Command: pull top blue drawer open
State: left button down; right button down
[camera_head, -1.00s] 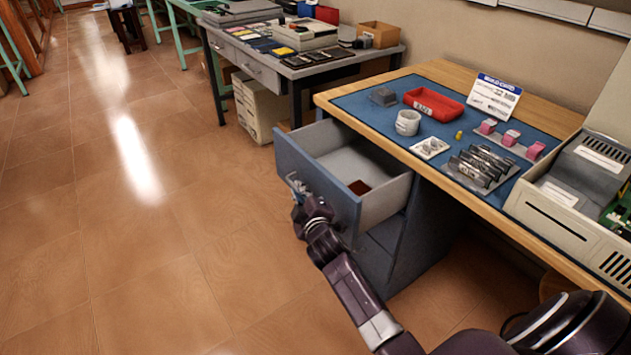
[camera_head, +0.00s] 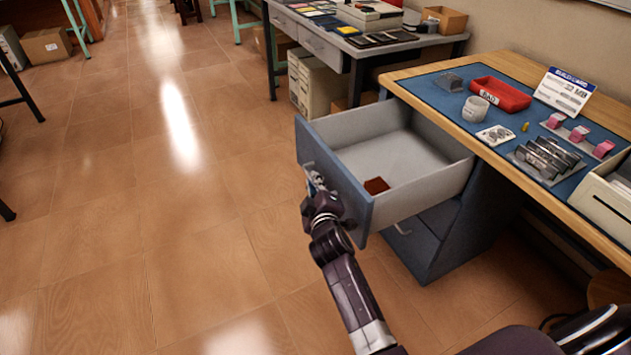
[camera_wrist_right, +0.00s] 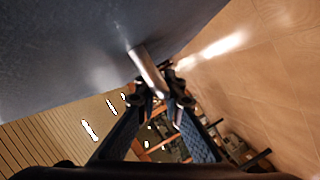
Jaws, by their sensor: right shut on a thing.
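The top blue drawer (camera_head: 346,196) of the blue cabinet (camera_head: 452,236) under the workbench stands pulled far out, its grey inside showing. A small reddish-brown item (camera_head: 376,185) lies in it near the front panel. My right gripper (camera_head: 316,184) is at the outer face of the drawer front. In the right wrist view, its fingers (camera_wrist_right: 167,92) are shut on the metal drawer handle (camera_wrist_right: 146,66), with the blue drawer front (camera_wrist_right: 70,50) beside it. My left gripper is not in view.
The workbench (camera_head: 520,75) carries a red tray (camera_head: 500,94), a white cup (camera_head: 476,108) and several small parts on a blue mat. A lower drawer with a handle (camera_head: 403,229) is closed. A second table (camera_head: 350,50) stands behind. The tiled floor (camera_head: 200,220) at left is clear.

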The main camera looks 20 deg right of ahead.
jog(key=c, duration=2.3)
grip_release()
jog(key=shift+s, duration=0.15)
jog(key=v, duration=1.1)
jog(key=shift+s+a+r, duration=0.1)
jog(key=shift+s+r, duration=0.05)
jog(key=shift+s, duration=0.2)
